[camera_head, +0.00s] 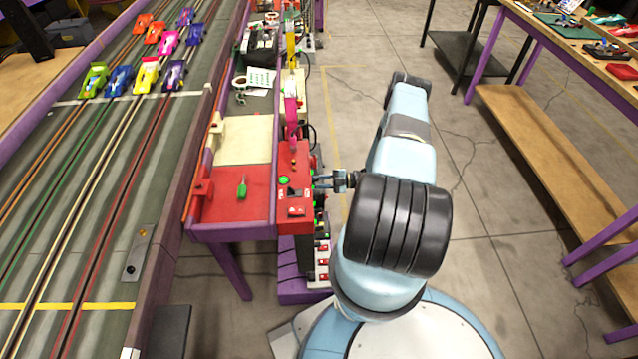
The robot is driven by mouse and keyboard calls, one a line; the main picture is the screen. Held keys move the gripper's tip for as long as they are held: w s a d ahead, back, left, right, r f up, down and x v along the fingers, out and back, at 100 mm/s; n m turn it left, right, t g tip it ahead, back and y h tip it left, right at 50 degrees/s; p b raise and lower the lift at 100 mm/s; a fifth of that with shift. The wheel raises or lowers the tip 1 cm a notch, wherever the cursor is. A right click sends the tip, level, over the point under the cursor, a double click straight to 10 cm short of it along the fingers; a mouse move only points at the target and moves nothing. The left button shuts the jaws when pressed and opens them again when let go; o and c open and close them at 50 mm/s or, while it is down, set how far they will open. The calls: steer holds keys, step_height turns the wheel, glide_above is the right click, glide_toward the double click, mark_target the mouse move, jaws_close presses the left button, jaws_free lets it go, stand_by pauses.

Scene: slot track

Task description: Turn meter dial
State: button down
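A red control box (293,203) stands along the right edge of the purple-framed bench, with a green button and small switches on its top. My gripper (318,182) reaches in from the right to the box's right side face. A small green part (312,180) shows at the fingertips; I cannot tell whether the fingers touch it or are closed on it. The face towards my gripper is turned away from the camera, and no meter dial can be made out for certain.
A pink upright piece (291,115) stands behind the control box. Slot cars (120,79) sit on the track at left. A wooden shelf (545,150) stands at right. The floor behind my arm is clear.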

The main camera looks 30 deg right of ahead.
stand_by(0.3)
steer(key=c, duration=0.9)
jaws_free()
steer(key=shift+c, duration=0.2)
steer(key=v, duration=1.4)
steer(key=shift+f, duration=0.1)
